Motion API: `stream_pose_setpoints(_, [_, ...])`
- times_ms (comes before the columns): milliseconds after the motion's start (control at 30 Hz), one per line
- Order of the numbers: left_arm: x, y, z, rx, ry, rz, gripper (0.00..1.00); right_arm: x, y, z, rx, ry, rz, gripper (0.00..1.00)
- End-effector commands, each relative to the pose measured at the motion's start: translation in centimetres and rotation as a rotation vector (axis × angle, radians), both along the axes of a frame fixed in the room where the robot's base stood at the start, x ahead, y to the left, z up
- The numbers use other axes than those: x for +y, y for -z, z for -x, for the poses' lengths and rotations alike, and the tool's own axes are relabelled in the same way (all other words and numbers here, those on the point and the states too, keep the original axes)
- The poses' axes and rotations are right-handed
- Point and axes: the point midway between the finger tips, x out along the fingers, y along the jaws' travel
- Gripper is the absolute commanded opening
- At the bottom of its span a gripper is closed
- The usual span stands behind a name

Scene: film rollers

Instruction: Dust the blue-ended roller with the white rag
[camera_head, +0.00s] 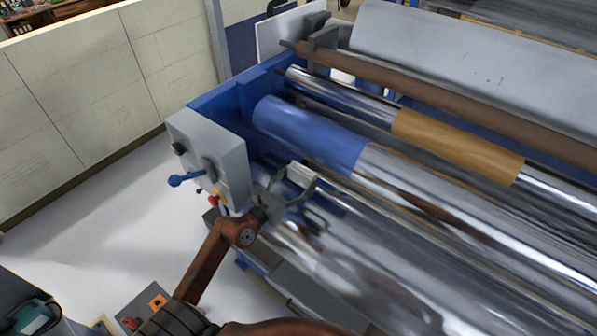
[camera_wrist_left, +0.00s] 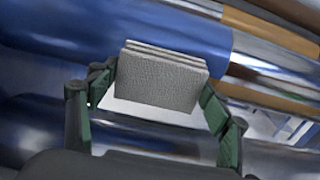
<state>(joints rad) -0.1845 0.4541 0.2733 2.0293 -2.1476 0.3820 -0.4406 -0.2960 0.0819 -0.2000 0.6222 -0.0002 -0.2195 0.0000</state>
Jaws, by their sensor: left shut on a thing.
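The blue-ended roller (camera_head: 310,134) lies across the machine in the head view, its blue end at the left and shiny metal to the right. In the left wrist view its blue part (camera_wrist_left: 150,30) runs behind the rag. My left gripper (camera_head: 288,188) is in front of the roller near its blue end. In the left wrist view the gripper (camera_wrist_left: 160,95) is shut on the folded white rag (camera_wrist_left: 160,78), which looks light grey there. I cannot tell whether the rag touches the roller. My right gripper is not in view.
A grey control box (camera_head: 208,150) with a blue-knobbed lever (camera_head: 178,181) stands left of my gripper. Another roller with an orange-brown band (camera_head: 455,145) lies behind, and a brown bar (camera_head: 450,100) beyond it. Open white floor (camera_head: 90,245) is at the left.

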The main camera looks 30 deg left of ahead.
Motion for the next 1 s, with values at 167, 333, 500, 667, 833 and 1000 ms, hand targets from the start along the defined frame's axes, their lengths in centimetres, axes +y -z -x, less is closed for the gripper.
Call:
stream_pose_setpoints(167, [0.5, 0.0, -0.5, -0.010, -0.014, 0.001, 0.52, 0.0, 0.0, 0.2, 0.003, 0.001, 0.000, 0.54])
stream_pose_setpoints(333, [0.3, 0.0, -2.2, -0.010, -0.012, 0.000, 0.52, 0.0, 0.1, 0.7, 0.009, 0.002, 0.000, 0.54])
stream_pose_setpoints(500, [0.2, 0.0, -3.9, -0.009, -0.012, 0.001, 0.52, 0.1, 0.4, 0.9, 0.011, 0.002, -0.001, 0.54])
stream_pose_setpoints(667, [0.1, 0.0, -5.1, -0.008, -0.013, 0.001, 0.52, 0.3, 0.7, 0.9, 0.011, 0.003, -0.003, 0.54])
stream_pose_setpoints(833, [0.2, 0.1, -5.7, -0.007, -0.015, 0.000, 0.52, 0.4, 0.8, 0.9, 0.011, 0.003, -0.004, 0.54])
stream_pose_setpoints(1000, [0.1, 0.0, -5.8, -0.007, -0.014, 0.000, 0.52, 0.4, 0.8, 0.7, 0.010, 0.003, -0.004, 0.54])
